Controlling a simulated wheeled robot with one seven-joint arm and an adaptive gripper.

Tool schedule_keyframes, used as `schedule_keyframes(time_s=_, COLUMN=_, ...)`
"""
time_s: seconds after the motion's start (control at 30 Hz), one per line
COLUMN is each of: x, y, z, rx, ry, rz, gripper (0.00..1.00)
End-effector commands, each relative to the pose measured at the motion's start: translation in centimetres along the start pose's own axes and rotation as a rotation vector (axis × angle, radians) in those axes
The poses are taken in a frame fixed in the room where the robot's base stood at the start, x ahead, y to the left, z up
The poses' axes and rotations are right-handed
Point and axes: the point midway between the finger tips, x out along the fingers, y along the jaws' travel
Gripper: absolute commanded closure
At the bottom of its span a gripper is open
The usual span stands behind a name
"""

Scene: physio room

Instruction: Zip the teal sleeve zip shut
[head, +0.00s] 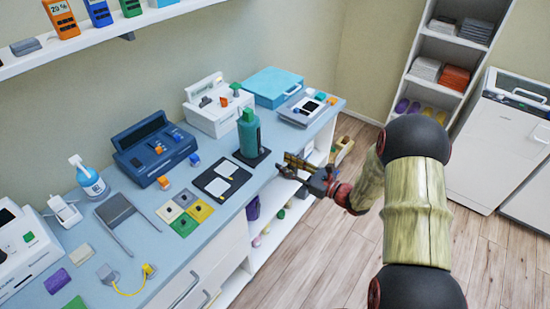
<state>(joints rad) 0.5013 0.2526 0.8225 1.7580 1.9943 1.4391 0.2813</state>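A teal upright sleeve-like object (249,133) with a green top stands on a black base plate near the front edge of the blue counter. I cannot make out its zip or whether it is open. My gripper (283,164) is to the right of the teal object, at the counter's front edge and apart from it. Its two fingers look spread, with nothing visible between them. My forearm comes in from the right.
The counter (222,221) holds a dark blue device (152,147), a white device (217,104), a black board with white cards (222,180) and coloured square pads (183,224). A blue box (272,87) stands at the back. Open floor (320,250) lies in front.

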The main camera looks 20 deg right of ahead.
Motion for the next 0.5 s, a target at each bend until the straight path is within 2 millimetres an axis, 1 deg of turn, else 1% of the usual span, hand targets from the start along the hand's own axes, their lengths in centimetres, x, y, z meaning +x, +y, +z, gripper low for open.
schedule_keyframes(time_s=0.03, x=-0.9, y=-0.1, z=0.0, rx=0.000, ry=0.000, rz=-0.003, gripper=0.70)
schedule_keyframes(time_s=0.1, x=-1.9, y=-0.1, z=0.0, rx=0.000, ry=-0.001, rz=-0.003, gripper=0.70)
schedule_keyframes(time_s=0.2, x=-2.8, y=0.0, z=0.0, rx=0.000, ry=0.000, rz=-0.001, gripper=0.70)
schedule_keyframes(time_s=0.3, x=-3.2, y=0.0, z=0.0, rx=0.000, ry=0.000, rz=-0.001, gripper=0.70)
schedule_keyframes(time_s=0.5, x=-3.3, y=0.0, z=0.0, rx=0.000, ry=0.000, rz=0.000, gripper=0.70)
